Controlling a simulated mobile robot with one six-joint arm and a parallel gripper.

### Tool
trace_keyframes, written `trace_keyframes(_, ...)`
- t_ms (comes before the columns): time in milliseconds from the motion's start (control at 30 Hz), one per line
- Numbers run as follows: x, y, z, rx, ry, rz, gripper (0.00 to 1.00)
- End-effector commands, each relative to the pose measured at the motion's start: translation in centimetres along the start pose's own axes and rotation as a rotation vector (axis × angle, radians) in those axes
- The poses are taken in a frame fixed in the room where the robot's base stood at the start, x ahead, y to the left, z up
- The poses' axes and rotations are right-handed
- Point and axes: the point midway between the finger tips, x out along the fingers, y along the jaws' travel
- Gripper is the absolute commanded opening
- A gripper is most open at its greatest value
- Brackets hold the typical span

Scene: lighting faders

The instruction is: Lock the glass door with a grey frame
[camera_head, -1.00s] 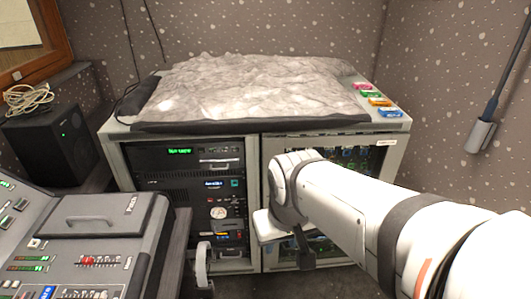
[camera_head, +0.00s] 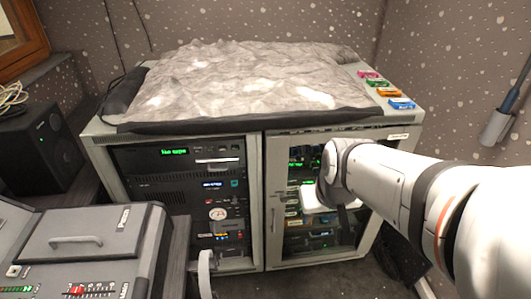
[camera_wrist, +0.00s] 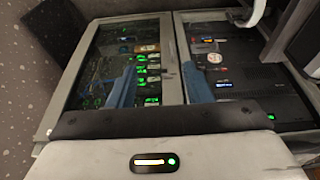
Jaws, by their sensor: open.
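The glass door with a grey frame (camera_head: 277,190) is the right front of the grey cabinet. It looks shut, flush with the front. A slim upright handle (camera_head: 274,220) shows on its left frame strip. Lit equipment shows through the glass, and my arm covers part of its right side. In the wrist view the door's grey frame (camera_wrist: 173,60) runs beside the dark glass. My gripper (camera_wrist: 159,88) shows there as two blue fingers, apart, with nothing seen between them. One finger overlaps the glass, the other the rack beside the frame. No lock can be clearly made out.
A rack of dark equipment (camera_head: 178,190) fills the cabinet's left half. A crumpled grey relief (camera_head: 245,75) and several coloured blocks (camera_head: 401,104) lie on top. A mixing console (camera_head: 85,240) stands at front left, a speaker (camera_head: 40,145) behind it.

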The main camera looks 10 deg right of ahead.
Motion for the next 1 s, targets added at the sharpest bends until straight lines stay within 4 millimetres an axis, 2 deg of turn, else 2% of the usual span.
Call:
trace_keyframes(33, 2.7, 0.1, -1.3, 0.004, 0.032, 0.0, 0.45)
trace_keyframes(200, 10.6, 0.2, -7.5, 0.005, 0.225, 0.006, 0.45)
trace_keyframes(300, 15.1, 0.5, -10.6, 0.024, 0.34, 0.02, 0.45)
trace_keyframes(333, 16.6, 0.9, -11.0, 0.048, 0.353, 0.035, 0.45)
trace_keyframes(400, 19.5, -0.2, -13.4, 0.004, 0.465, -0.009, 0.45)
trace_keyframes(500, 23.8, -0.1, -15.3, 0.002, 0.589, -0.006, 0.45)
trace_keyframes(633, 29.1, 0.0, -16.9, 0.004, 0.748, 0.0, 0.45)
trace_keyframes(800, 35.3, 0.1, -17.0, 0.006, 0.952, 0.003, 0.45)
trace_keyframes(900, 37.9, 0.1, -16.2, 0.007, 1.059, 0.004, 0.45)
trace_keyframes(1000, 39.7, 0.1, -15.3, 0.007, 1.146, 0.004, 0.45)
